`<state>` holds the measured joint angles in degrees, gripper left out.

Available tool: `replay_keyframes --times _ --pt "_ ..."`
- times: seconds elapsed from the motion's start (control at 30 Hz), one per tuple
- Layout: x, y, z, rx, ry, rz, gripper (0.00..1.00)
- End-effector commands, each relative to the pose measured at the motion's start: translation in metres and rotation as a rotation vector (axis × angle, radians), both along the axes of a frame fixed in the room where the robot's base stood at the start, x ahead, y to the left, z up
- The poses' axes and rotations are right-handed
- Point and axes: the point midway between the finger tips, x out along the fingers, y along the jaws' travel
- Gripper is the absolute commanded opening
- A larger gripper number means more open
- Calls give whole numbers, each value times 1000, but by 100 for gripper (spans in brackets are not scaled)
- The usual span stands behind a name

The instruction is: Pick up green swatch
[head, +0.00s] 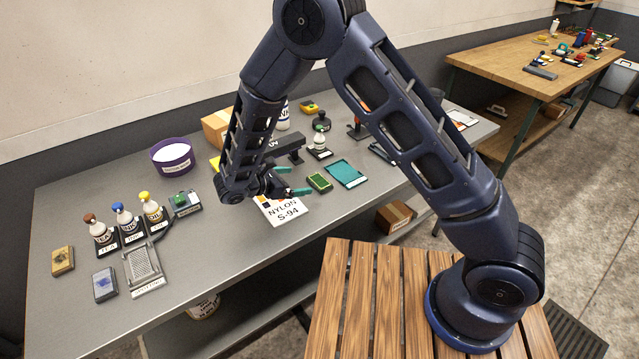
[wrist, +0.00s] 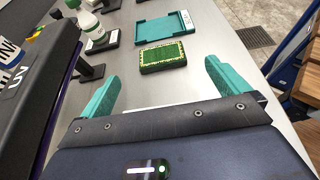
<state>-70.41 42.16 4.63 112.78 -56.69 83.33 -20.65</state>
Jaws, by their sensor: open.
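The green swatch (head: 319,183) is a small dark green block with a pale patterned border. It lies flat on the grey table, and in the wrist view the swatch (wrist: 163,56) sits ahead of the fingers, between their lines. My gripper (head: 295,180) has teal fingers and is open and empty. In the wrist view my gripper (wrist: 160,80) has its fingers spread wider than the swatch, which is beyond the fingertips. The fingers do not touch the swatch.
A teal tray (head: 346,174) lies just right of the swatch. A dropper bottle (head: 319,140) on a dark stand is behind it. A white NYLON S-94 card (head: 283,211) lies near the table's front edge. A dark UV lamp (wrist: 35,80) stands close on the left.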

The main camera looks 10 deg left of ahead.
Motion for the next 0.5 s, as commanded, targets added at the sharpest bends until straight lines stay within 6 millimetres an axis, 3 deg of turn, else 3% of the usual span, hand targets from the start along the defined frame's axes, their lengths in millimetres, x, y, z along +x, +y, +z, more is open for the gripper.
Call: replay_keyframes --times 0.5 --pt "36 -36 -22 1 0 -3 100"
